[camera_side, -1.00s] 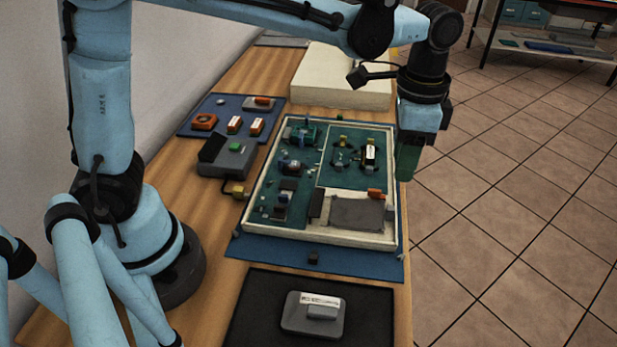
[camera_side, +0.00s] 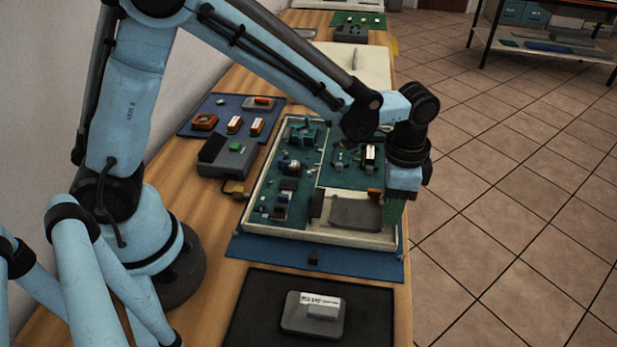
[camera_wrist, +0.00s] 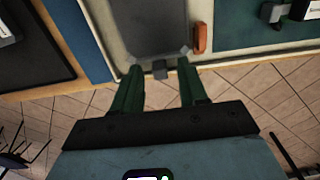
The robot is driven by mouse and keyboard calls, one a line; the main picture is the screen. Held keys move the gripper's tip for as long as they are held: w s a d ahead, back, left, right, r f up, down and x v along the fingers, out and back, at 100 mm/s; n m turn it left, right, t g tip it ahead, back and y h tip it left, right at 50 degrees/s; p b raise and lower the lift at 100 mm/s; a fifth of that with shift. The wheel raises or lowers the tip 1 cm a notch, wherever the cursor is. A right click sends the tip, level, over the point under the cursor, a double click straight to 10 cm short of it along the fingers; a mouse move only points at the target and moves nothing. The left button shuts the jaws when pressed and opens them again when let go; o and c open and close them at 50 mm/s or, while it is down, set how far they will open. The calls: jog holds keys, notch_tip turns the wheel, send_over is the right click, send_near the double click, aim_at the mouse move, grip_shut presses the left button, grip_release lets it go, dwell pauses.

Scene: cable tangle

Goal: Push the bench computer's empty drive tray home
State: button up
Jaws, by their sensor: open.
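The bench computer (camera_side: 322,236) is an open, pale-rimmed case with green boards inside. Its drive tray (camera_side: 354,212) is a flat grey plate in the near right bay. In the wrist view the tray (camera_wrist: 152,28) shows at the top, with a small grey tab (camera_wrist: 160,70) at its near edge by the case's pale rim. My gripper (camera_side: 394,213) is at the case's right edge, fingers pointing down. In the wrist view my gripper (camera_wrist: 159,66) is open, its green fingers apart on either side of the tab. Contact cannot be told.
An orange part (camera_wrist: 200,38) sits right beside the tray. A dark mat (camera_side: 250,310) with a grey labelled block (camera_side: 313,316) lies nearer. A grey box with a green button (camera_side: 228,156) and a blue mat (camera_side: 203,104) with parts lie left. Open floor lies right of the bench.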

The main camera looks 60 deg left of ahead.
aim_at(370, 215)
grip_shut()
jog(key=shift+s+a, duration=1.25)
grip_release()
jog(key=shift+r, duration=0.15)
notch_tip(370, 215, up, 12)
dwell(0.4)
